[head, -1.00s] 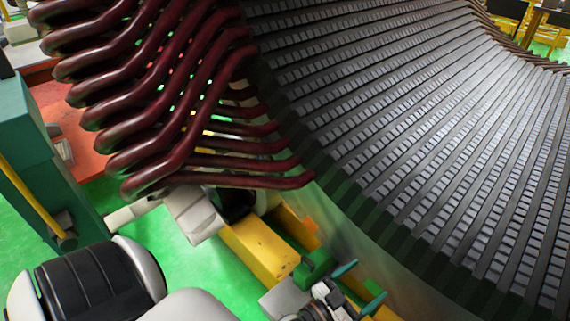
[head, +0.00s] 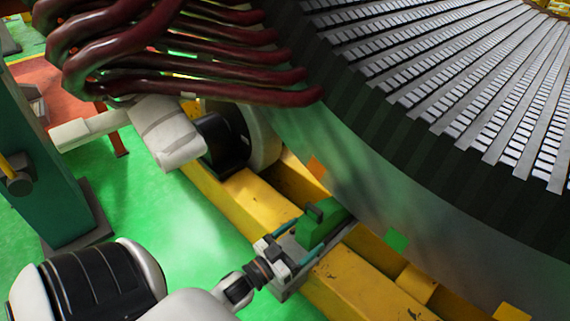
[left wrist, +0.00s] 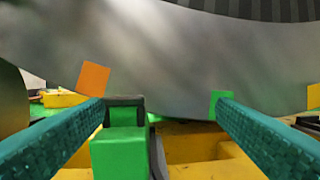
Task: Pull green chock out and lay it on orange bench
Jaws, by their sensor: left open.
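The green chock (head: 322,217) sits on the yellow beam, close against the lower edge of the stator. My left gripper (head: 316,232) is at the chock with its teal fingers apart. In the left wrist view the green chock (left wrist: 120,152) lies between the open fingers (left wrist: 158,108), nearer the left finger. The orange bench (head: 70,98) is at the upper left, partly hidden by the dark red coils and a green post. My right gripper is not in view.
The big stator (head: 400,190) fills the right side. Dark red coil ends (head: 190,90) overhang the upper left. A white and black roller unit (head: 165,130) stands beside the yellow beam (head: 240,200). A green post (head: 45,180) stands left. Green floor between is clear.

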